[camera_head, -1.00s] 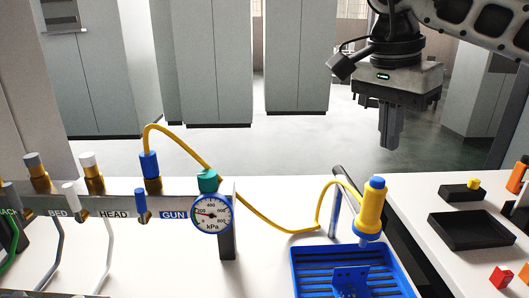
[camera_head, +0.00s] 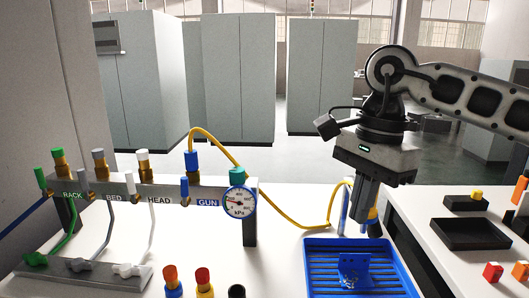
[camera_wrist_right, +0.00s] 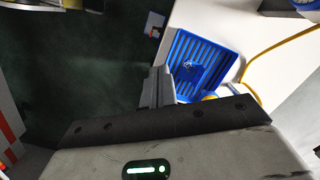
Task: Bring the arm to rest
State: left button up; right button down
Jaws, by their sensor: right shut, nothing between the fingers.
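My right gripper (camera_head: 366,208) hangs pointing down near the right edge of the white table, shut with nothing between its fingers. In the head view its fingers stand in front of the yellow-and-blue gun (camera_head: 374,215), hiding most of it. The gun stands at the back of the blue tray (camera_head: 315,284). In the right wrist view the shut fingers (camera_wrist_right: 158,88) show beside the blue tray (camera_wrist_right: 222,50), and I cannot tell the gap between the fingers and the gun. My left gripper is not in view.
A black tray (camera_head: 468,234) and small coloured parts lie on the right table. Red-topped fittings (camera_head: 203,280) stand in front.

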jog(key=s+a+f+m+g+y, duration=0.1)
jog(key=s+a+f+m+y, duration=0.2)
jog(key=a+y, duration=0.35)
jog(key=s+a+m+g+y, duration=0.2)
jog(key=s+a+m+y, duration=0.1)
jog(key=a+m+y, duration=0.4)
jog(key=s+a+f+m+g+y, duration=0.1)
jog(key=s+a+f+m+y, duration=0.15)
jog(key=a+y, duration=0.45)
jog(key=w+d+f+m+t+h, duration=0.25)
jog(key=f+m+t+h, duration=0.35)
jog(key=m, duration=0.5)
jog(key=w+d+f+m+t+h, duration=0.15)
jog(key=d+f+m+t, duration=0.25)
jog(key=m+t, duration=0.5)
jog(key=w+d+f+m+t+h, duration=0.3)
jog(key=f+m+t, duration=0.25)
jog(key=m, duration=0.65)
jog(key=s+d+f+m+g+h, duration=0.2)
jog(key=s+d+f+m+h, duration=0.1)
jog(key=f, duration=0.4)
jog(key=s+d+f+m+g+h, duration=0.2)
jog(key=s+d+f+m, duration=0.3)
jog(key=s+f, duration=0.2)
jog(key=s+d+f+m+g+h, duration=0.2)
jog(key=s+d+f+m+h, duration=0.1)
jog(key=f, duration=0.4)
jog(key=s+d+m, duration=0.1)
jog(key=s+m, duration=0.1)
jog(key=shift+s+h, duration=0.3)
